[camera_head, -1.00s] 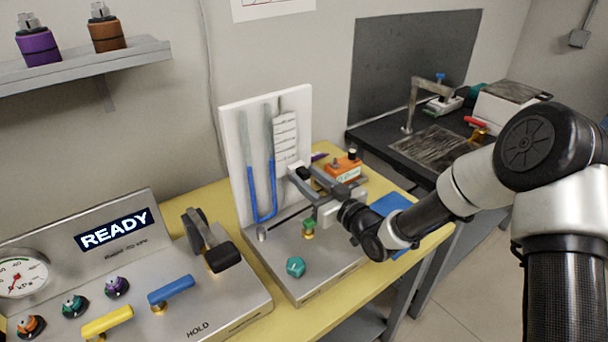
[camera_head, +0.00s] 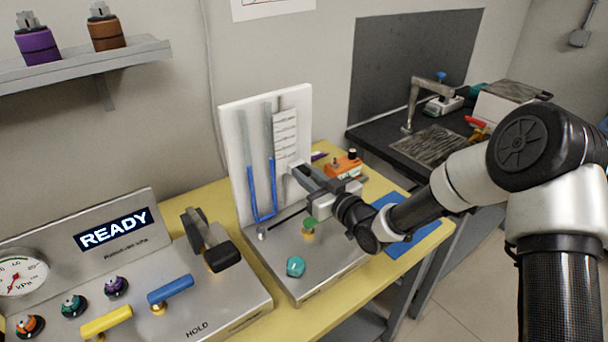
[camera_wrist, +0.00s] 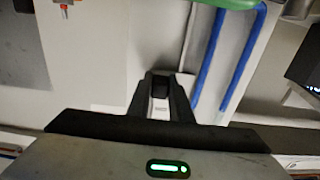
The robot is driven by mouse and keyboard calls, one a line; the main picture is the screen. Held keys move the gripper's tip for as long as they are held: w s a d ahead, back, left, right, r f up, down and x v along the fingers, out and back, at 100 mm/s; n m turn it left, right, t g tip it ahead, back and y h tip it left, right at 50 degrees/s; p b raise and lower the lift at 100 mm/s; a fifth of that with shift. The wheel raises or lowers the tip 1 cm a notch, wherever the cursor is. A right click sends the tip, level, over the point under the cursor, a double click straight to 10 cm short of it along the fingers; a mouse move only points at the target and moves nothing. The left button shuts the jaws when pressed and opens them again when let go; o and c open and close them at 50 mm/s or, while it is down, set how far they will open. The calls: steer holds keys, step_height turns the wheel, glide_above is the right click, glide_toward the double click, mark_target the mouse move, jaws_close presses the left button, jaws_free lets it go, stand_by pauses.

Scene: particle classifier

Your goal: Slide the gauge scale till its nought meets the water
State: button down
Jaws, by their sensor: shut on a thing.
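The white gauge scale (camera_head: 285,135) with dark marks stands upright on the white gauge board (camera_head: 232,150), just right of the U-tube. Blue water (camera_head: 252,190) fills the lower part of the tube, a little higher in the right leg; both blue legs also show in the wrist view (camera_wrist: 209,60). My gripper (camera_head: 298,172) is at the lower right of the scale. In the wrist view my gripper (camera_wrist: 160,88) is shut on a small dark knob (camera_wrist: 160,86). The nought mark is too small to make out, and my fingers hide the scale's lower end.
A green-topped valve (camera_head: 310,224) and a teal knob (camera_head: 295,266) stand on the metal base below my wrist. An orange box (camera_head: 345,166) is close behind my gripper. The console (camera_head: 130,270) with levers is at the left.

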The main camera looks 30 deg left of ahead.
steer(key=shift+r, duration=0.6)
steer(key=c, duration=1.6)
jaws_free()
steer(key=v, duration=1.7)
steer(key=shift+s+d, duration=0.1)
steer(key=shift+d, duration=0.1)
